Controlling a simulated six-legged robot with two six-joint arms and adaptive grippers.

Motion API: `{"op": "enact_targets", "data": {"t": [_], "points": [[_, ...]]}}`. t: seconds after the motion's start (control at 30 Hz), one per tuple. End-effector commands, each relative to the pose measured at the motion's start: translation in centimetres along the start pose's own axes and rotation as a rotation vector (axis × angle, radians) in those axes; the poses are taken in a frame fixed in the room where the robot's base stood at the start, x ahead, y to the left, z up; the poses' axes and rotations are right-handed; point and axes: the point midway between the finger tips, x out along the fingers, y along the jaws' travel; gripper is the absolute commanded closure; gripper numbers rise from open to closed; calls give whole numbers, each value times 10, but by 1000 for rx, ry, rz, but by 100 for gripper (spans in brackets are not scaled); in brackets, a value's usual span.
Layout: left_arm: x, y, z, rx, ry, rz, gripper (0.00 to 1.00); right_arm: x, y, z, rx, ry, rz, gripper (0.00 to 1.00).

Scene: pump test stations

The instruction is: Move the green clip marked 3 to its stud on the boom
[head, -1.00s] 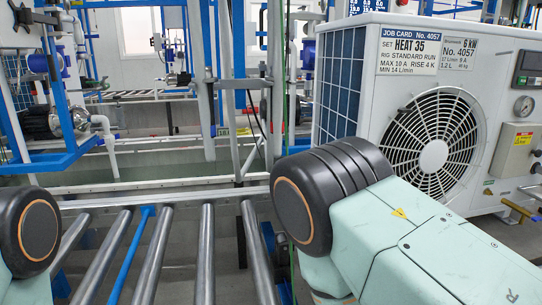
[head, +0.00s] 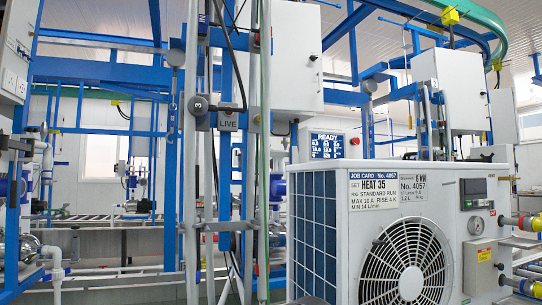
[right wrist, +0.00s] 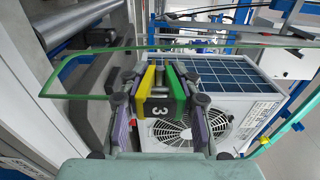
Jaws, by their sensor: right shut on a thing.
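In the right wrist view my right gripper (right wrist: 159,84) is shut on the green clip (right wrist: 176,90). A dark block marked 3 (right wrist: 158,108) and a yellow strip (right wrist: 147,80) show between the same fingers. The held clip appears above the white heat-pump unit in this view. In the head view a round grey tag marked 3 (head: 198,105) sits on an upright, next to a LIVE sign (head: 228,121). I cannot tell which stud belongs to the clip. Neither gripper shows in the head view, and my left gripper is out of sight.
A white heat-pump unit (head: 402,230) stands at the lower right. A thin green line (head: 262,150) hangs upright near the middle. A thick green hose (head: 470,17) runs along the top right, with a yellow piece (head: 450,16) beside it. Blue frames and white posts crowd the left.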

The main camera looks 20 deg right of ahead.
Motion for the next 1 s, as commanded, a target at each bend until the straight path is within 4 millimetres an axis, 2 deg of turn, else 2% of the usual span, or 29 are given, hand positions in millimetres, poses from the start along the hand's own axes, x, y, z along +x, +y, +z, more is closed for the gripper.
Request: {"op": "enact_targets", "data": {"t": [0.07,0.17,0.27,0.33,1.0], "points": [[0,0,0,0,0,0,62,0,0,-2,1,2,0,100],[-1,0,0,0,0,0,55,0,-2,-2,1,1,0,100],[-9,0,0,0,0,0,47,5,-13,-2,3,3,-2,100],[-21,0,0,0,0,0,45,10,-29,-3,5,5,-4,100],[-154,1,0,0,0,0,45,82,-237,-7,29,14,-2,100]]}}
